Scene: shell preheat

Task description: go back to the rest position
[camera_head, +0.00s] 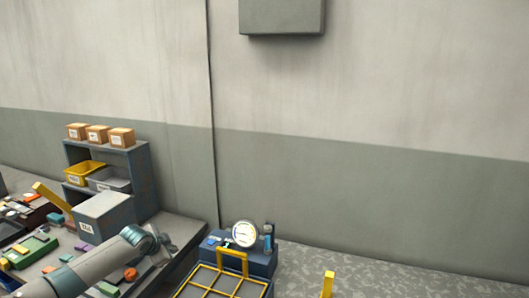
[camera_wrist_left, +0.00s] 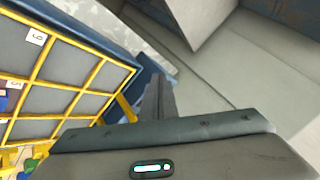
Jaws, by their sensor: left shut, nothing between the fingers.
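My left arm reaches in from the lower left of the head view. Its gripper (camera_head: 172,243) is over the right end of the grey worktop (camera_head: 188,223), left of a blue fixture. In the left wrist view the fingers (camera_wrist_left: 158,100) are together with nothing between them. My right gripper shows in neither view.
The blue fixture (camera_head: 262,267) carries a round white dial (camera_head: 245,233) and a yellow-framed grid (camera_head: 211,280); the grid also shows in the left wrist view (camera_wrist_left: 78,72). A grey box (camera_head: 104,213) and a shelf (camera_head: 146,178) with cartons stand left. Small coloured parts lie beside my arm.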

